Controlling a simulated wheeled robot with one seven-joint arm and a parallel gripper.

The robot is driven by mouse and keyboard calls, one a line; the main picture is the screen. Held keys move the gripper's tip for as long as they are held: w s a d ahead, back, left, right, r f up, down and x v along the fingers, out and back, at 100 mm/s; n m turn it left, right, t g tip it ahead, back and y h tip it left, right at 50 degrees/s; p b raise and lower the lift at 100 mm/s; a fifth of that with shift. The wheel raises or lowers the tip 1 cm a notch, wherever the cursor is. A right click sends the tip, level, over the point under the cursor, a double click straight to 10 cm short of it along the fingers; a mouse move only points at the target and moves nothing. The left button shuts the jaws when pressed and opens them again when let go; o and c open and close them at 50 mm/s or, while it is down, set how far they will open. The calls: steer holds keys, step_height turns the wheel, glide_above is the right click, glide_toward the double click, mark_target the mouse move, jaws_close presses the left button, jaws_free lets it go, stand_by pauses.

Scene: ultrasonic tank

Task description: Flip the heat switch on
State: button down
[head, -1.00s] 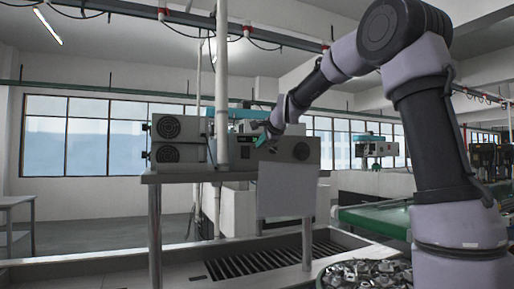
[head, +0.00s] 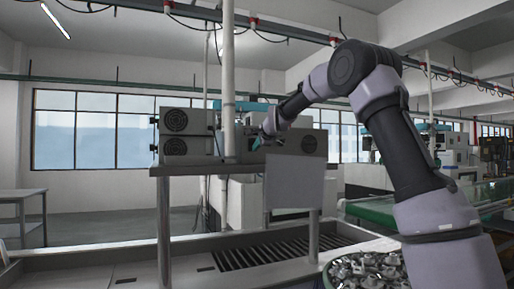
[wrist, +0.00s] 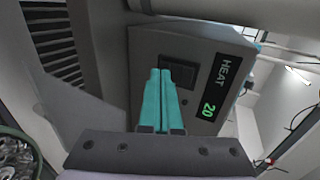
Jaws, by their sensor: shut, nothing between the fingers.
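The heat control box (wrist: 205,50) fills the middle of the wrist view, tilted, with a dark display reading HEAT (wrist: 222,75) and a green 20. A dark switch (wrist: 178,68) is set in a recessed plate beside the display, partly hidden behind my fingertips. My gripper (wrist: 160,73) has its teal fingers together and empty, with the tips over the lower left of the switch plate. I cannot tell whether they touch it. In the head view my gripper (head: 259,142) is at the box (head: 309,144), whose switch face is not clear there.
Grey units with round fans (head: 176,120) stand left of the control box on a raised shelf (head: 205,168). A vertical pipe (head: 228,80) rises close to the gripper. A grey panel (head: 294,182) hangs in front. A bowl of metal parts (head: 368,270) is at lower right.

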steer(key=shift+w+a+f, duration=0.1)
steer(key=shift+w+f, duration=0.05)
steer(key=shift+w, duration=0.1)
